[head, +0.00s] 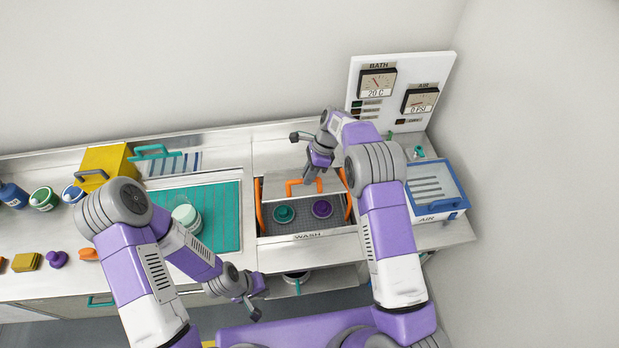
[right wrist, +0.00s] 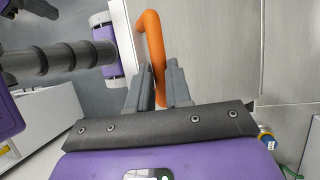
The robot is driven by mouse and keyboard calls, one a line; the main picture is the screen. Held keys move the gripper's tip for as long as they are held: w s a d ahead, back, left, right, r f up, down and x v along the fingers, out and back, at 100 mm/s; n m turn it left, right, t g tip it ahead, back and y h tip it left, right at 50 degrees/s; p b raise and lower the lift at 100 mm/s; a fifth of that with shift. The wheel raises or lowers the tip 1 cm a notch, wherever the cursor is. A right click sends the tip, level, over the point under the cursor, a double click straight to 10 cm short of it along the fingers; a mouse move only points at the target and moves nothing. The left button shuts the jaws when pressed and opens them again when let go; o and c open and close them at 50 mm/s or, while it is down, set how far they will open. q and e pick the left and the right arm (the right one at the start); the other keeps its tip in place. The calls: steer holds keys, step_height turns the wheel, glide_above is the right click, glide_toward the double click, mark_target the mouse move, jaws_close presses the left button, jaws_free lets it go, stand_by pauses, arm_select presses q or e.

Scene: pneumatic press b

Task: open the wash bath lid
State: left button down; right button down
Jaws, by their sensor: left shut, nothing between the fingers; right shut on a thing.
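The wash bath (head: 307,236) is a sunken basin with a front rim marked WASH. A green round part (head: 284,214) and a purple round part (head: 322,209) show inside it. The lid (head: 272,187) stands raised and tilted toward the back of the basin, with orange strips at the sides. My right gripper (head: 314,178) is shut on its orange handle (head: 291,188). In the right wrist view the fingers (right wrist: 160,88) close around one leg of the orange handle (right wrist: 151,35). My left gripper (head: 254,311) is shut and empty, low in front of the counter.
Left of the bath is a teal ribbed mat (head: 228,228) with a pale green jar (head: 187,217). A blue-framed AIR box (head: 437,188) stands right of it. A gauge panel (head: 399,90) stands behind. A yellow box (head: 106,163) stands at the back left.

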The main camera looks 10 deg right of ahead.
steer(key=shift+w, duration=0.25)
steer(key=c, duration=1.3)
jaws_free()
steer(key=shift+f, duration=0.1)
steer(key=shift+o, duration=1.2)
steer(key=shift+w+f, duration=0.15)
steer(key=shift+w, duration=0.15)
steer(key=shift+s+r, duration=0.2)
steer(key=shift+r, duration=0.1)
steer(key=v, duration=0.7)
steer(key=shift+b, duration=0.4)
steer(key=shift+d, duration=0.1)
steer(key=shift+c, duration=0.2)
